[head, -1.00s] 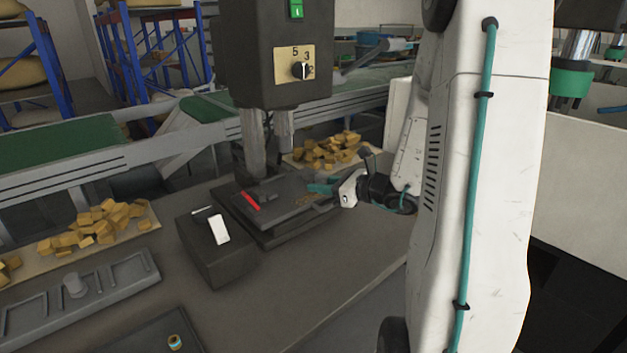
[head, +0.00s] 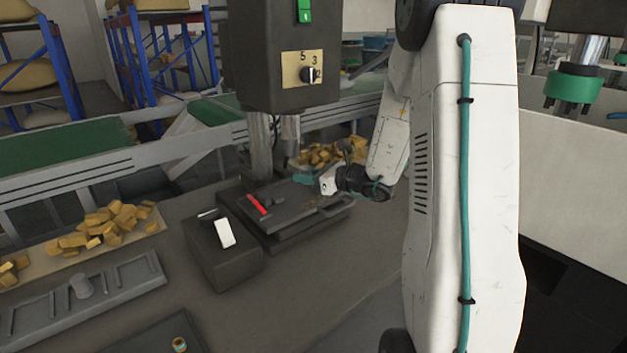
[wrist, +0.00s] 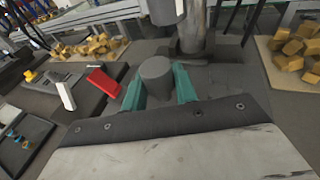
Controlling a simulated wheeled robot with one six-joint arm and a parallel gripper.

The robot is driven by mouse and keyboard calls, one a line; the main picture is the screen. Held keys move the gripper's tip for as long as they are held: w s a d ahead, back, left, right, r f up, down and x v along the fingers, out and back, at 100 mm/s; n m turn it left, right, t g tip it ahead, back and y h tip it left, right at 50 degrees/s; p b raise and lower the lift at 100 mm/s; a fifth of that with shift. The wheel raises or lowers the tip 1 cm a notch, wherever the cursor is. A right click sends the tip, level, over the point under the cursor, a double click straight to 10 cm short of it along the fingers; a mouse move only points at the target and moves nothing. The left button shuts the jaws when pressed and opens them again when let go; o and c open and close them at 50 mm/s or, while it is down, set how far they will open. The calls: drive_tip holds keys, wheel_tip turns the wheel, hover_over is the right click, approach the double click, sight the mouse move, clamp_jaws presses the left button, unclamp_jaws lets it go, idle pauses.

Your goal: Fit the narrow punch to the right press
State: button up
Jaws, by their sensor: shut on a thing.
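My gripper (head: 308,180) is low over the bed of a press (head: 283,60), to the right of the press's hanging ram (head: 291,127). In the wrist view its teal fingers are shut on a grey cylindrical punch (wrist: 157,76), held upright. In the wrist view the ram (wrist: 166,11) hangs beyond the punch, apart from it. In the head view the held punch cannot be made out. Another grey cylinder (head: 82,285) stands in a slotted grey rack (head: 130,277) at the left. I cannot tell from its size whether the held punch is the narrow one.
A red handle (head: 258,205) lies on the press bed (head: 285,228). A dark box with a white lever (head: 225,232) stands in front. Yellow blocks (head: 100,230) lie left and behind. A second machine with a green collar (head: 573,88) is at the far right.

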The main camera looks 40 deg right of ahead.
drive_tip(key=shift+w+a+r, duration=0.1)
drive_tip(key=shift+w+a, duration=0.05)
drive_tip(key=shift+w, duration=3.25)
drive_tip(key=shift+s+r, duration=0.15)
drive_tip(key=shift+r, duration=0.05)
drive_tip(key=shift+r, duration=0.35)
clamp_jaws()
drive_tip(key=o, duration=1.7)
unclamp_jaws()
drive_tip(key=shift+v, duration=4.55)
